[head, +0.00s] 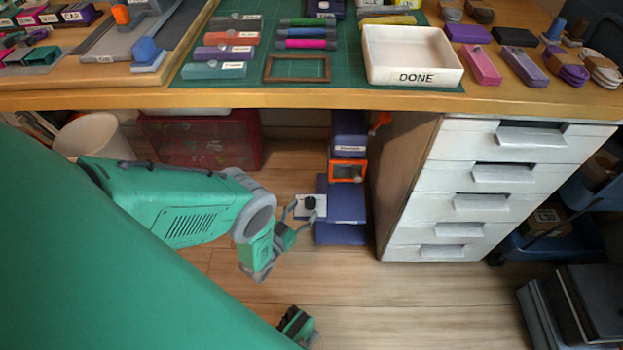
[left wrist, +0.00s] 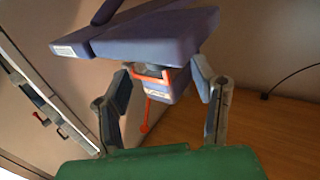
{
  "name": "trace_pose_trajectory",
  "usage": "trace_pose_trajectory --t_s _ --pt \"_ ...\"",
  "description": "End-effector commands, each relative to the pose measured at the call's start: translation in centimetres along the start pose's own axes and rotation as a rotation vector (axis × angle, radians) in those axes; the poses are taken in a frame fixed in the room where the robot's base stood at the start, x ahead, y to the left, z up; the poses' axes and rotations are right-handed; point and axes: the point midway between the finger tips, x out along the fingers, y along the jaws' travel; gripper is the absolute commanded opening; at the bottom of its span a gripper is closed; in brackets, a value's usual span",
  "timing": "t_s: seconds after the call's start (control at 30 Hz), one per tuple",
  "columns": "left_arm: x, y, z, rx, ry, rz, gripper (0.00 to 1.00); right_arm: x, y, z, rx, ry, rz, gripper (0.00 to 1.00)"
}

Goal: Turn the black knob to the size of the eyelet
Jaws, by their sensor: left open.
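The black knob (head: 310,203) sits on a small white plate on the front of a purple-blue machine (head: 340,205) under the table. My left gripper (head: 304,213) is open, with its fingers close to the white plate and the knob in the head view. I cannot tell whether a finger touches the knob. In the left wrist view, the open fingers of my left gripper (left wrist: 162,78) stand apart, with the purple machine body (left wrist: 150,35) and an orange-red bracket (left wrist: 150,78) beyond them. The knob cannot be made out there. No eyelet can be picked out.
The table edge (head: 290,98) runs above my left arm. A white drawer cabinet (head: 450,205) stands right of the machine. A red translucent bin (head: 200,140) and a white bucket (head: 95,137) are behind my arm. The wooden floor (head: 400,295) in front is mostly clear.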

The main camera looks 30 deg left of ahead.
Motion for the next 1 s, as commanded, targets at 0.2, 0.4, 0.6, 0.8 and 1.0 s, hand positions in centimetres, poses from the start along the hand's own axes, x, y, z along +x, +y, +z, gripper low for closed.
trace_pose_trajectory --t_s 0.2,0.4,0.6,0.8,1.0 --pt "3.2 0.1 0.1 0.002 0.001 0.001 0.53 1.3 -0.1 0.1 -0.001 0.0 -0.001 0.4" --pt "4.2 0.1 -0.1 0.004 0.0 0.001 0.53 1.5 -0.1 0.1 -0.001 0.001 0.0 0.4" --pt "4.2 0.1 -0.1 0.003 -0.001 0.0 0.53 1.4 0.0 0.0 -0.001 0.001 0.0 0.4" --pt "4.2 0.0 0.0 0.002 -0.001 0.0 0.0 1.4 0.0 0.0 -0.001 0.001 0.0 0.4" --pt "4.2 0.0 0.0 0.002 -0.002 -0.005 0.0 1.4 0.0 0.0 -0.001 0.001 0.0 0.4"
